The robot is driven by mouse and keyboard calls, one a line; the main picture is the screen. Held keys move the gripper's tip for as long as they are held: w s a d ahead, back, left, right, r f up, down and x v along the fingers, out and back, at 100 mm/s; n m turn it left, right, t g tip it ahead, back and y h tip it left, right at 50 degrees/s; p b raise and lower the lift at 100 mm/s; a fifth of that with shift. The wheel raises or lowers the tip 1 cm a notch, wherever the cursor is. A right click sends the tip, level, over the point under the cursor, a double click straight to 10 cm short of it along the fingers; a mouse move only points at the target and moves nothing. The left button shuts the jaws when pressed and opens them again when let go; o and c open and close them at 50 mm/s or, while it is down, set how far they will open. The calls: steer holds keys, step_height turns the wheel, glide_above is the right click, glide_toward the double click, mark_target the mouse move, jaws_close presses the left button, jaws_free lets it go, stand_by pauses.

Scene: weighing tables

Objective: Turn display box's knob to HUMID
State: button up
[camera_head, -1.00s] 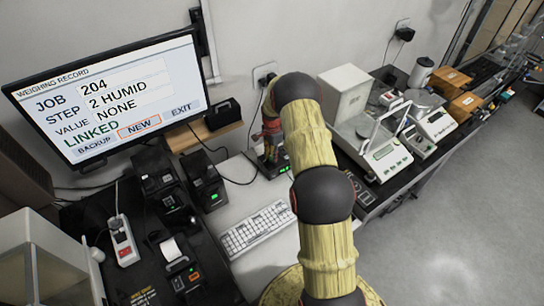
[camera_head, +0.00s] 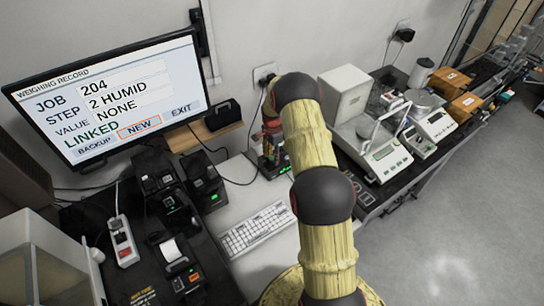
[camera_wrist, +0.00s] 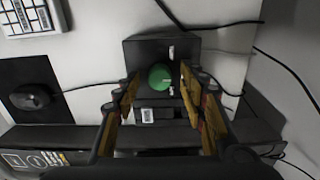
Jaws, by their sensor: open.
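The display box (camera_wrist: 135,54) is a dark box below my gripper in the wrist view, with a round green knob (camera_wrist: 160,77) on top. My gripper (camera_wrist: 160,88) is open, with one finger on each side of the knob. I cannot tell whether the fingers touch it. In the head view my gripper (camera_head: 270,127) is over the box (camera_head: 270,168), whose green display glows and is partly hidden by my arm. The knob's pointer and markings are too small to read.
A monitor (camera_head: 105,95) reads STEP 2 HUMID, VALUE NONE, LINKED. A keyboard (camera_head: 253,229) lies in front of the box. Black devices (camera_head: 203,180) stand to its left, and a balance (camera_head: 385,152) to its right. Cables run across the table near the box.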

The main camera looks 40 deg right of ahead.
mark_target(272, 158)
step_height(272, 158, up, 12)
steer(key=shift+f, duration=0.15)
stand_by(0.6)
steer(key=s+a+f+n+g, duration=0.1)
steer(key=s+a+f+n, duration=0.15)
steer(key=s+n, duration=0.25)
steer(key=s+a+r+n+t+b, duration=0.5)
steer(key=s+a+r+n, duration=0.8)
steer(key=s+a+r, duration=1.5)
steer(key=shift+s+a+n+t+b, duration=0.2)
steer(key=shift+s+n+t+b, duration=0.1)
steer(key=shift+s+t, duration=0.45)
